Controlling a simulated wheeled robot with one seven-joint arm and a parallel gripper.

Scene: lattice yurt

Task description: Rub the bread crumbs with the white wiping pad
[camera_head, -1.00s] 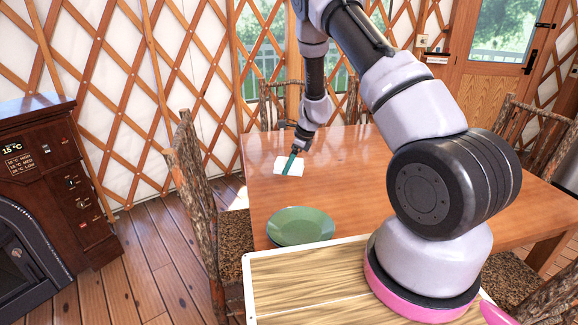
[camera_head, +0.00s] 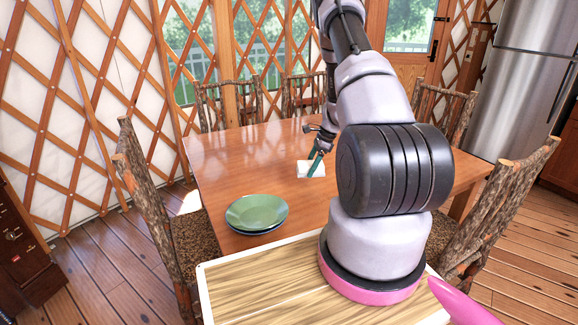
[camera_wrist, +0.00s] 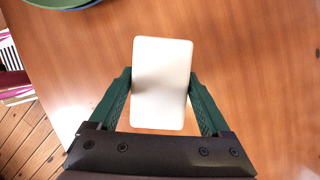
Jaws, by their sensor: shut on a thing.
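The white wiping pad (camera_head: 304,170) is a pale rounded block over the wooden table (camera_head: 240,150), close to its top. My gripper (camera_head: 315,164) points down and is shut on the pad. In the wrist view the pad (camera_wrist: 161,85) sits between the two green fingers (camera_wrist: 160,103), one on each long side. I cannot tell whether its underside touches the wood. I cannot make out any bread crumbs in either view; my arm hides part of the table's right side in the head view.
A green plate (camera_head: 257,211) with a blue rim under it stands at the table's near left. Log chairs (camera_head: 160,210) surround the table. A steel fridge (camera_head: 525,90) stands at the right. The table's left and far parts look clear.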

